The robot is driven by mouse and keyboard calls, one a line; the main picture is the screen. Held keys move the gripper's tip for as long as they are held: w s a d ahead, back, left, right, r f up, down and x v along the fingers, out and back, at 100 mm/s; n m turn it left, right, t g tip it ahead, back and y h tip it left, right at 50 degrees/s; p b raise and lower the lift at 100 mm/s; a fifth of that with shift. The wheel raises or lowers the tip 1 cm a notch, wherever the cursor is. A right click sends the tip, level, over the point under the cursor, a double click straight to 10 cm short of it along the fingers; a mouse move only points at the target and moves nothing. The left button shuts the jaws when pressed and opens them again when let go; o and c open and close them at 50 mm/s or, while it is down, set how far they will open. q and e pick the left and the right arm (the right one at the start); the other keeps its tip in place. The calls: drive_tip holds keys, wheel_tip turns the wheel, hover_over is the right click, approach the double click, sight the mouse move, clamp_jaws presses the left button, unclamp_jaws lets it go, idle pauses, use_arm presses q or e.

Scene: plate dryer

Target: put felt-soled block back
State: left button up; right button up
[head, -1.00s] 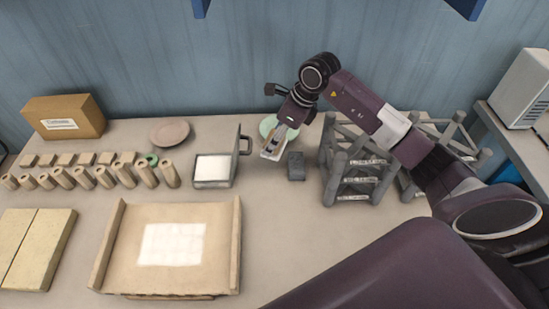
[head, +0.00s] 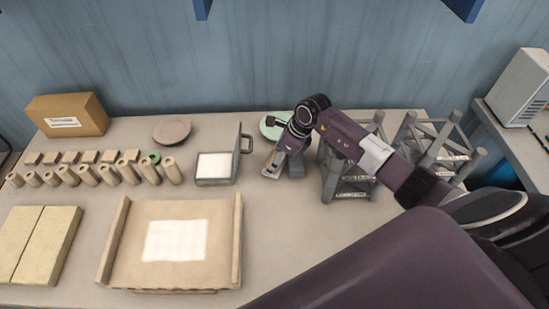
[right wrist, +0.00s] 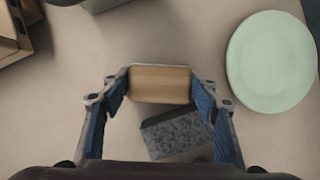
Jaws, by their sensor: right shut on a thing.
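My right gripper (head: 272,164) is shut on a wooden block (head: 269,172), low over the table or at its surface; I cannot tell whether the block touches it. In the right wrist view the block's plain wooden top (right wrist: 160,84) shows between the two blue-padded fingers. Its underside is hidden, so no felt shows. A dark grey, rough-topped block (right wrist: 175,133) lies close beside it, lower in the wrist view; in the head view this grey block (head: 297,170) is partly behind my gripper. My left gripper is not in view.
A pale green plate (head: 268,131) lies behind the gripper. A metal box with a handle (head: 214,181) stands to the left, grey racks (head: 349,188) to the right. Several wooden cylinders (head: 108,174) and a wooden tray (head: 115,245) are further left. Bare table lies in front.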

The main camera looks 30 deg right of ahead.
drive_tip(key=shift+f, duration=0.2)
drive_tip(key=o, duration=1.6)
drive_tip(key=shift+c, duration=0.2)
drive_tip(key=shift+r, duration=0.2)
drive_tip(key=shift+r, duration=0.15)
drive_tip(key=b+v, duration=0.2)
drive_tip(key=v, duration=0.9)
drive_tip(key=shift+s+r+b, duration=0.15)
drive_tip(key=shift+r+b, duration=0.15)
drive_tip(key=shift+d, duration=0.15)
